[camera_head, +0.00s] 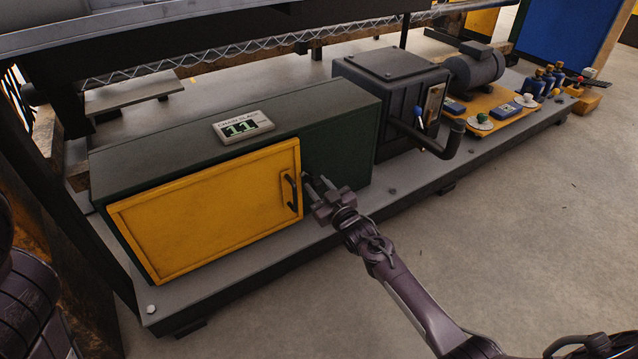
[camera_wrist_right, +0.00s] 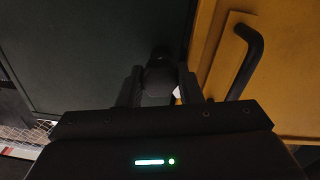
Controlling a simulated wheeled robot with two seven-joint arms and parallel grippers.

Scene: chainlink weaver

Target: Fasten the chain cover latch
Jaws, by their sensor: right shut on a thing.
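The yellow cover door (camera_head: 205,215) sits closed, or nearly so, against the front of the dark green chain housing (camera_head: 340,150). A black bar handle (camera_head: 291,193) is at the door's right edge and also shows in the right wrist view (camera_wrist_right: 247,62). My right gripper (camera_head: 318,186) is at the green front just right of this handle. In the wrist view its jaws are shut on a dark, rounded latch piece (camera_wrist_right: 160,74) beside the door edge. The jaws hide much of the latch, so I cannot tell its exact position. My left gripper is out of view.
A dark gearbox (camera_head: 390,85) with a crank handle (camera_head: 450,140) stands to the right, with a motor (camera_head: 475,68) beyond. The floor in front is clear.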

